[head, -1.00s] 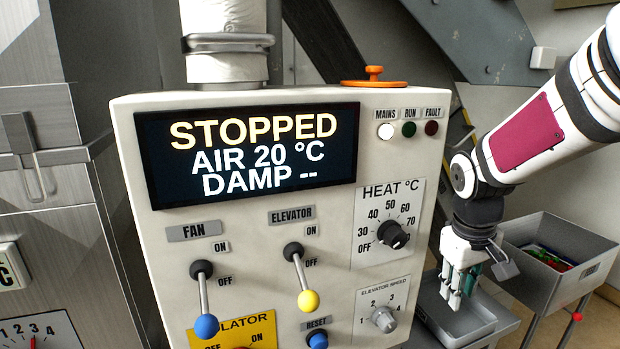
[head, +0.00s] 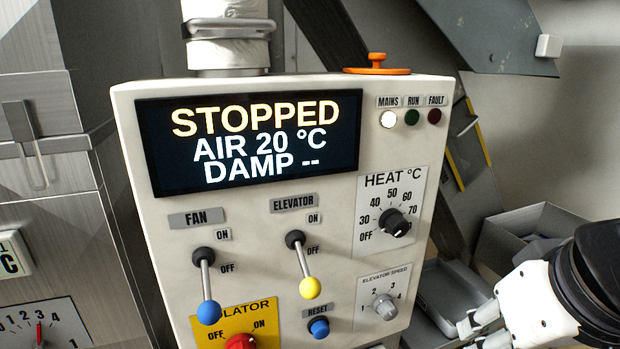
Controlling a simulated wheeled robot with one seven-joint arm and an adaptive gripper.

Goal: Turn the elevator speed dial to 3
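The elevator speed dial (head: 385,307) is a small grey knob on a pale plate at the lower right of the control panel, marked 1 to 4. Its exact setting is too small to tell. My gripper (head: 468,332) is at the lower right, to the right of the panel and apart from the dial. Its white fingers point left and are partly cut off by the bottom edge. I cannot tell how far apart they are.
The heat dial (head: 395,223) sits above the speed dial. The blue reset button (head: 319,328), yellow-tipped elevator lever (head: 310,288) and blue-tipped fan lever (head: 209,312) are to its left. The red isolator knob (head: 240,342) is lower left. A grey bin (head: 510,232) stands behind my arm.

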